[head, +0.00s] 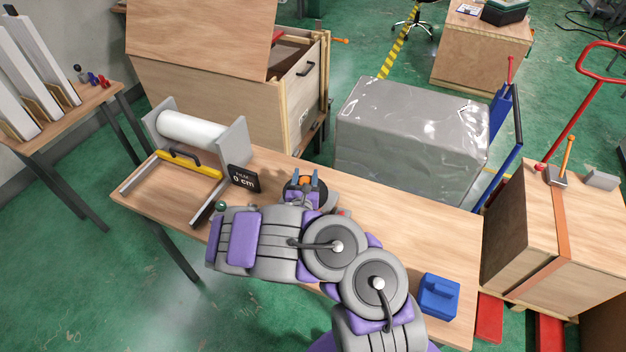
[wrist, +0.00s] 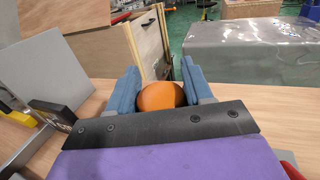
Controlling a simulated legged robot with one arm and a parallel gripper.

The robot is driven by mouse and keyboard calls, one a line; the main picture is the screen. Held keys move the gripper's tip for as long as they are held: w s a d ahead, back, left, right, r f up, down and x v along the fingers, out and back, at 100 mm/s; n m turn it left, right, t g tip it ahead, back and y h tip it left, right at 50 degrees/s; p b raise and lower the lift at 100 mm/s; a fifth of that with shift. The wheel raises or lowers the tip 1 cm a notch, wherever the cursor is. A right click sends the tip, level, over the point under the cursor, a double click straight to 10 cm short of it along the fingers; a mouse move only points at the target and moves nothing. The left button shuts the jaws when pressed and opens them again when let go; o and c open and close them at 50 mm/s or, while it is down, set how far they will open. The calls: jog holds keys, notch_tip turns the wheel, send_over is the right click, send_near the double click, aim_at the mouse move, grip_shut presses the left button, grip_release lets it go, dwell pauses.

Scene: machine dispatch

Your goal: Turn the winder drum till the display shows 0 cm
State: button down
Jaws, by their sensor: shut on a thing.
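The winder (head: 236,139) stands at the left end of the wooden table, with a white film roll (head: 192,130) between grey side plates. Its small black display (head: 243,178) reads 0 cm. My gripper (head: 304,186) is to the right of the display, apart from the white roll. Its blue fingers are shut on an orange rounded thing (wrist: 161,96), seen between them in the wrist view. What the orange thing belongs to is hidden. In the wrist view a grey plate (wrist: 37,80) of the winder shows at the left.
A yellow bar with a black handle (head: 188,163) lies in front of the roll. A blue block (head: 438,296) sits at the table's right end. A wooden crate (head: 215,95) and a wrapped grey load (head: 411,130) stand behind the table. The table's right half is mostly clear.

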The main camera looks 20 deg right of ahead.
jog(key=shift+n+y, duration=0.4)
jog(key=shift+y, duration=0.2)
jog(key=shift+a+n+t+y+p, duration=0.1)
jog(key=shift+n+t+y+p, duration=0.7)
jog(key=shift+y, duration=0.3)
jog(key=shift+a+f+y, duration=0.15)
jog(key=shift+y, duration=0.15)
jog(key=c, duration=0.5)
grip_release()
jog(key=shift+w, duration=0.15)
jog(key=shift+c, duration=0.2)
jog(key=p+v, duration=0.5)
jog(key=v, duration=1.2)
jog(key=shift+s+p, duration=0.2)
jog(key=shift+p, duration=0.15)
